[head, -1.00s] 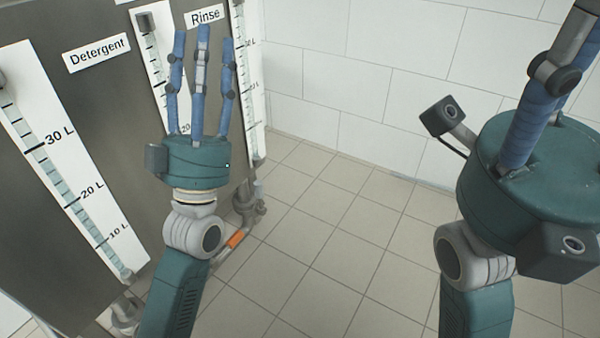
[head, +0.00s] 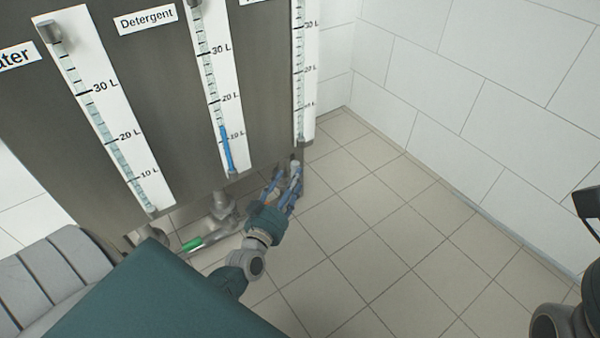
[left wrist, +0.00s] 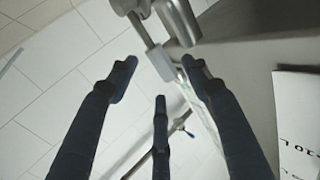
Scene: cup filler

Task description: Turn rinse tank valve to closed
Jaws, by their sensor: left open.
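The rinse tank's metal outlet fitting (head: 295,166) is low below the right-hand gauge in the head view, partly hidden by my fingers. My left gripper (head: 284,180) is open, its blue fingers spread close to this fitting. In the left wrist view, a metal fitting (left wrist: 163,58) lies above and between the outer fingers of the gripper (left wrist: 160,85). I cannot tell whether they touch. The rinse valve's handle is not clear in the head view. Only parts of my right arm show at the right edge; its fingers are out of view.
The detergent gauge (head: 213,85) and the water gauge (head: 100,110) stand to the left on the dark tank front. A green valve handle (head: 193,244) sits low beneath them. The tiled floor (head: 390,240) to the right is clear, up to a white wall (head: 450,90).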

